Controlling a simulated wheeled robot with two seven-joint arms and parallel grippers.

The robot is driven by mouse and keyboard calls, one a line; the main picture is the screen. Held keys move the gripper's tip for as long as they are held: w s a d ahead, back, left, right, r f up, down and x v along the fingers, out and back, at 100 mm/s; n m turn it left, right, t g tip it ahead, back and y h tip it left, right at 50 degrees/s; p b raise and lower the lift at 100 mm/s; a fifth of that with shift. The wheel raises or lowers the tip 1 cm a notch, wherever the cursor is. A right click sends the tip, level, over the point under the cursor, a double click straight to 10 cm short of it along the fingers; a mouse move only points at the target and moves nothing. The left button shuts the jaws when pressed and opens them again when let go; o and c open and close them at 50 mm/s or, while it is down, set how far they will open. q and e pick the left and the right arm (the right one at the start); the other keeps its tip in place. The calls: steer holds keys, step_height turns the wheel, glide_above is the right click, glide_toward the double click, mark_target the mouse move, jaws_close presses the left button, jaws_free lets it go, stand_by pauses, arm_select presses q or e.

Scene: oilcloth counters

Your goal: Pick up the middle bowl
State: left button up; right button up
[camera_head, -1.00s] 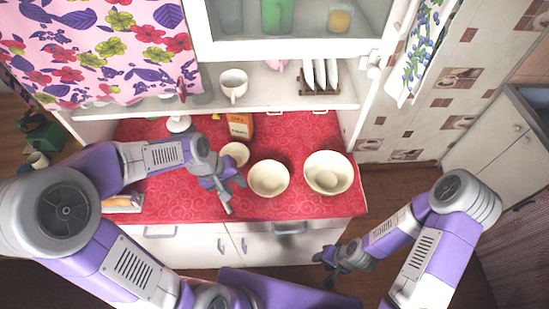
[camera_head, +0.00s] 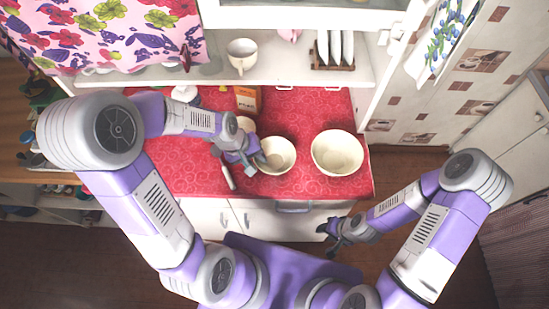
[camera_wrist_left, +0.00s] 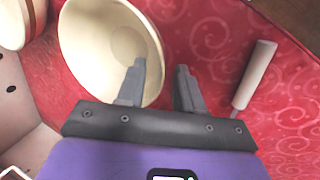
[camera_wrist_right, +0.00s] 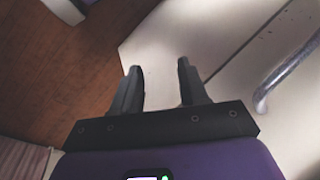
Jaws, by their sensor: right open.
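The middle bowl (camera_head: 277,154) is cream and stands upright on the red counter, between a small bowl (camera_head: 245,124) and a large bowl (camera_head: 337,152). My left gripper (camera_head: 256,165) is at its left front edge. In the left wrist view the bowl (camera_wrist_left: 100,45) lies ahead of the open left fingers (camera_wrist_left: 160,80). One finger overlaps its inside and the other is outside the rim; contact cannot be told. The small bowl is partly hidden by my left arm. My right gripper (camera_head: 333,236) is open and empty in front of the cabinet, also in the right wrist view (camera_wrist_right: 158,85).
A light handle-shaped item (camera_head: 228,177) lies left of the middle bowl, near the front edge. An orange carton (camera_head: 248,99) stands behind. A shelf above holds a white cup (camera_head: 241,55) and plates in a rack (camera_head: 334,50).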

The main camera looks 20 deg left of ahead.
arm_select(q)
jaws_close()
steer(key=shift+r, duration=0.15)
